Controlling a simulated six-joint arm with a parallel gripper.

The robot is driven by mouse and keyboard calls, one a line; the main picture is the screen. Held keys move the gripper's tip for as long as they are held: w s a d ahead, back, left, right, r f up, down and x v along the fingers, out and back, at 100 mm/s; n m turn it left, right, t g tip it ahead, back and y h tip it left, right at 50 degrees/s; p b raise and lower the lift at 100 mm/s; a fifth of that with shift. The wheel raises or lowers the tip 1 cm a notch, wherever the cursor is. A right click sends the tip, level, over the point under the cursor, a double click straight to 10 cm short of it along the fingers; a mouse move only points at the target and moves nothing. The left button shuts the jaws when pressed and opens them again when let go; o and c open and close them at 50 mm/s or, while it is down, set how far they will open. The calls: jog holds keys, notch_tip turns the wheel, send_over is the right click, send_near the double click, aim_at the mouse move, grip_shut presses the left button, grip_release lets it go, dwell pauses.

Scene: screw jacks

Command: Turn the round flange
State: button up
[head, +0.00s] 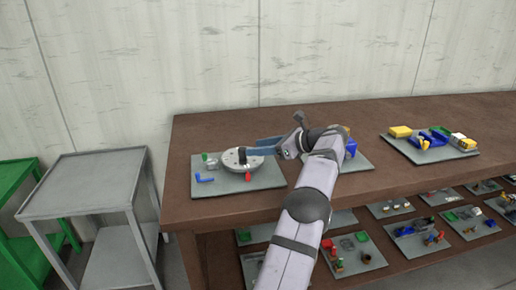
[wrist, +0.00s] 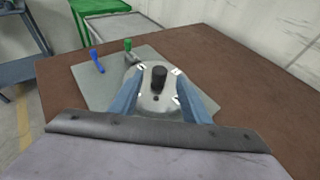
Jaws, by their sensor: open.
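The round flange (head: 235,161) is a light grey disc with a dark upright peg (head: 242,154) near its middle. It sits on a grey board at the left end of the brown table, and it also shows in the wrist view (wrist: 148,102). My gripper (head: 248,151) reaches in from the right at the flange. In the wrist view its two blue fingers (wrist: 157,92) are spread apart, with the dark peg between them and a gap on both sides. The gripper is open and holds nothing. The near rim of the flange is partly hidden by the fingers and wrist.
A blue handle (head: 205,178), a green knob (head: 205,156) and a red part (head: 248,177) are around the flange on the board (head: 265,181). Boards with coloured parts stand to the right, including a yellow block (head: 400,132). A grey cart (head: 85,182) stands left of the table (head: 185,135).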

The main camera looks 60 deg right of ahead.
jog(key=w+m+h+p, duration=0.1)
jog(key=w, duration=0.2)
jog(key=w+d+r+m+h+p, duration=0.1)
jog(key=w+m, duration=0.1)
jog(key=w, duration=0.1)
jog(key=w+d+r+m+h+p, duration=0.1)
jog(key=w+h, duration=0.1)
jog(key=w, duration=0.2)
jog(key=shift+d+g+p, duration=0.15)
jog(key=shift+g+p, duration=0.2)
jog(key=shift+g, duration=0.05)
jog(key=w+m+g+h+p, duration=0.3)
jog(key=w+m+h+p, duration=0.1)
jog(key=w+m+h, duration=0.15)
jog(key=m+g+h+p, duration=0.5)
jog(key=m+g, duration=0.4)
send_near(241, 150)
jog(key=x, duration=0.3)
jog(key=shift+d+f+n, duration=0.15)
jog(key=shift+d+n, duration=0.1)
jog(key=shift+d, duration=0.1)
jog(key=shift+p+x, duration=0.9)
jog(key=shift+x, duration=2.8)
grip_shut()
